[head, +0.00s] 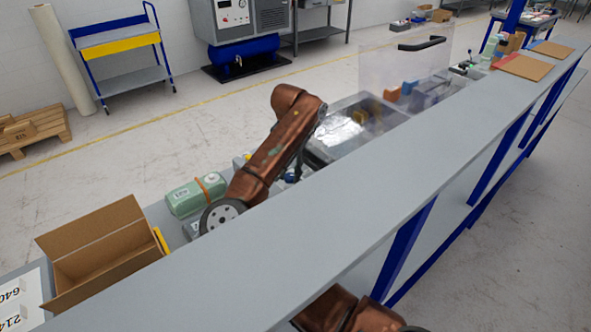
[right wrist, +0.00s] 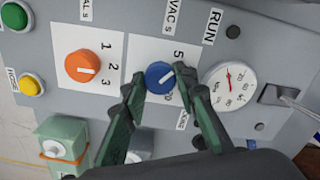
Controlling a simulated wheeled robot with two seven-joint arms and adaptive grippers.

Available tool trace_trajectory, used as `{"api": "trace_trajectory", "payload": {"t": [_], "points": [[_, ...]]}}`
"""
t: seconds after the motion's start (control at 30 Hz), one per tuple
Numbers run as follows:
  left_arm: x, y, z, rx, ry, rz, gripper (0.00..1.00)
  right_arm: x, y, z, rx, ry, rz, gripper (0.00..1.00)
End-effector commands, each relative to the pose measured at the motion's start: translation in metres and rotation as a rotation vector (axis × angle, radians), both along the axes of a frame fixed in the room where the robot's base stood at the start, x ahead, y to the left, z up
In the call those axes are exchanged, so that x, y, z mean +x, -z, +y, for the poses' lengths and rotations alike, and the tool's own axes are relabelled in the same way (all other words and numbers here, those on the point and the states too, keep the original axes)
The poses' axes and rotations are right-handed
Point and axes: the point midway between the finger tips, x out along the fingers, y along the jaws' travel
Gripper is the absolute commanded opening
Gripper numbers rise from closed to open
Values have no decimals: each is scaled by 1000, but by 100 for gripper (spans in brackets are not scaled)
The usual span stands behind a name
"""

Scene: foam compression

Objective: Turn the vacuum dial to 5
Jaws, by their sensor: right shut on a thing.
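The blue vacuum dial (right wrist: 156,83) sits on the grey control panel in the right wrist view, under the label "VAC s". Its white line points to the upper right, somewhat below the printed 5 (right wrist: 179,55). A partly covered number shows below the dial; the right finger may hide other marks. My right gripper (right wrist: 162,74) is shut on the dial, one green finger on each side. In the head view my right arm (head: 270,150) reaches down to the bench, and its fingers show only partly. My left gripper is not in view.
An orange dial (right wrist: 82,67) marked 1 to 3 sits left of the blue one, and a white gauge (right wrist: 230,87) right of it. A switch (right wrist: 285,97) is farther right. Green (right wrist: 14,15) and yellow (right wrist: 31,84) buttons are at far left. A cardboard box (head: 100,250) stands on the bench.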

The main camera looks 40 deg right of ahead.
Motion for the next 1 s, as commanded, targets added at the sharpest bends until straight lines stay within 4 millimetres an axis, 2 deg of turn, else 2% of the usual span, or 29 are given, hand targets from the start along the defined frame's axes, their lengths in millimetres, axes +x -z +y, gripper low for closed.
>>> {"api": "trace_trajectory", "payload": {"t": [0.03, 0.5, 1.0], "points": [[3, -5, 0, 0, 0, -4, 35, -1, -2, 5, 13, -45, 3, 3], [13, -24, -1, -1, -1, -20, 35, -2, 0, 3, 10, -373, 3, 3], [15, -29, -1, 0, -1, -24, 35, -2, 1, -1, 2, -463, 1, 3]]}}
